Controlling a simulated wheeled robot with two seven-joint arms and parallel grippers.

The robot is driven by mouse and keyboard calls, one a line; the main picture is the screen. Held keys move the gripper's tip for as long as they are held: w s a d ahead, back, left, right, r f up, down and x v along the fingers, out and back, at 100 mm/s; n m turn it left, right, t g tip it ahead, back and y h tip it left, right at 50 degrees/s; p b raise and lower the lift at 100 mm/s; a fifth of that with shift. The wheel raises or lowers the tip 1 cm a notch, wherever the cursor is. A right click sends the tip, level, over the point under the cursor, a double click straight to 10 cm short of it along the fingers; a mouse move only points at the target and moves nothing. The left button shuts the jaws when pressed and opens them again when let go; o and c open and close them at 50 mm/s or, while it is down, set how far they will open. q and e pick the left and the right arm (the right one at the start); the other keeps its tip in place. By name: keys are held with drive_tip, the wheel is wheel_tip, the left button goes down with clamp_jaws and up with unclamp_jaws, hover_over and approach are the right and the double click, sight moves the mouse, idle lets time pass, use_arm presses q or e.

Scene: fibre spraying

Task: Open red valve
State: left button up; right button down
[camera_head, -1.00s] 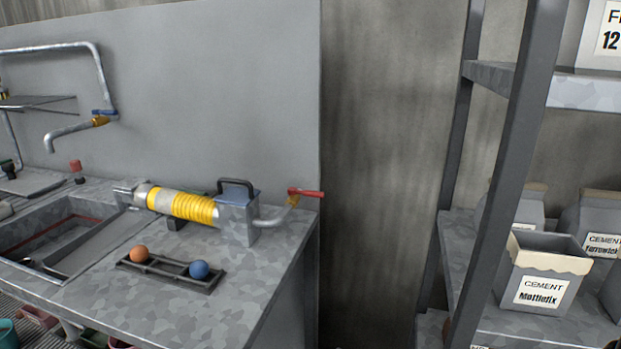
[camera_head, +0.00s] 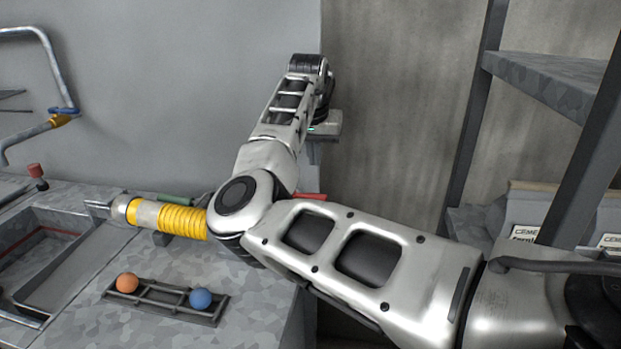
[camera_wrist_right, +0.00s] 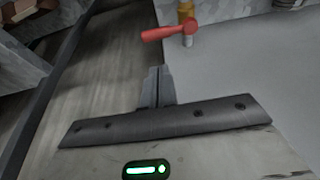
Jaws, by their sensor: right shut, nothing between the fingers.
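The red valve handle (camera_head: 312,196) shows only in part in the head view, because my right arm covers the rest of it and the pipe end. In the right wrist view the red handle (camera_wrist_right: 168,32) sits on a yellow fitting (camera_wrist_right: 187,10) beyond my fingertips. My right gripper (camera_wrist_right: 156,76) is shut and empty. It points toward the handle with a gap between them. In the head view its fingers are not clear behind the wrist. My left gripper is in neither view.
A yellow coiled hose unit (camera_head: 180,220) lies on the grey counter (camera_head: 130,320). A black rack (camera_head: 170,300) holds an orange ball (camera_head: 127,283) and a blue ball (camera_head: 201,298). A sink (camera_head: 60,255) is at the left. A metal shelf (camera_head: 550,80) stands at the right.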

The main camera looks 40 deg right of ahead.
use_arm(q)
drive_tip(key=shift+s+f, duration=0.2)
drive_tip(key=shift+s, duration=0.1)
use_arm(e)
drive_tip(key=x, duration=0.9)
drive_tip(key=shift+p, duration=0.35)
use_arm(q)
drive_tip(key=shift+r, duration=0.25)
use_arm(e)
drive_tip(key=shift+d+f, duration=0.1)
drive_tip(key=shift+f, duration=0.3)
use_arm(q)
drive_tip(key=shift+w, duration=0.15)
use_arm(e)
drive_tip(key=shift+w, duration=0.1)
